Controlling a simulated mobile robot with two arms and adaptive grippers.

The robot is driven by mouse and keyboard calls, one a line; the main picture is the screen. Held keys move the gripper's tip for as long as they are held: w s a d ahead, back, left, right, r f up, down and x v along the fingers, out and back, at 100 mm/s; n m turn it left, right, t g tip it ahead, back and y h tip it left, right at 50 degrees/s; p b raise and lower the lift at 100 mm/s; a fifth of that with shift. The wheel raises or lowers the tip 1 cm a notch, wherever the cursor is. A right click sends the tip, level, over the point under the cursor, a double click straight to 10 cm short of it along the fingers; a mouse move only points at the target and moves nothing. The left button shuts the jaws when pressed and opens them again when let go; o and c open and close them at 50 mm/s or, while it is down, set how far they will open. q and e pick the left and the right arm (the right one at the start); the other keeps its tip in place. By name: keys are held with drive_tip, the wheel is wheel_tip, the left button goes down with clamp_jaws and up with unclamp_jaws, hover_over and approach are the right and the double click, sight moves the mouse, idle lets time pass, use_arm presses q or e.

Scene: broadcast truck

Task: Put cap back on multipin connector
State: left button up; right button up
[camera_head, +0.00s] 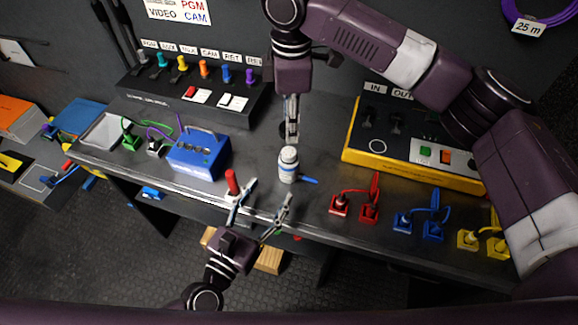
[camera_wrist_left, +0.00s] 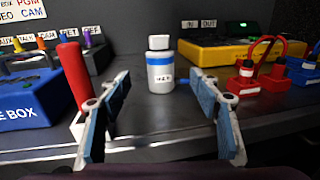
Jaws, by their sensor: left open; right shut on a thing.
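A white bottle with a blue band and white lid (camera_head: 288,166) stands upright on the bench; it also shows in the left wrist view (camera_wrist_left: 160,72). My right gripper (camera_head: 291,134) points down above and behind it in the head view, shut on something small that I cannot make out. A dark round shape (camera_head: 283,129) shows beside its fingers. I cannot tell whether this is the connector or its cap. My left gripper (camera_head: 263,212) is open and empty at the bench's front edge; its fingers (camera_wrist_left: 160,115) point toward the bottle.
A red upright handle (camera_head: 232,183) stands close to my left gripper. A blue box (camera_head: 198,155) is at left. Red plugs (camera_head: 355,204), blue plugs (camera_head: 420,223) and a yellow panel (camera_head: 416,168) are at right. A small blue piece (camera_head: 309,181) lies beside the bottle.

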sight(284, 170)
use_arm(q)
drive_tip(key=x, duration=1)
drive_tip(key=shift+w+d, duration=0.1)
drive_tip(key=shift+w, duration=0.1)
clamp_jaws()
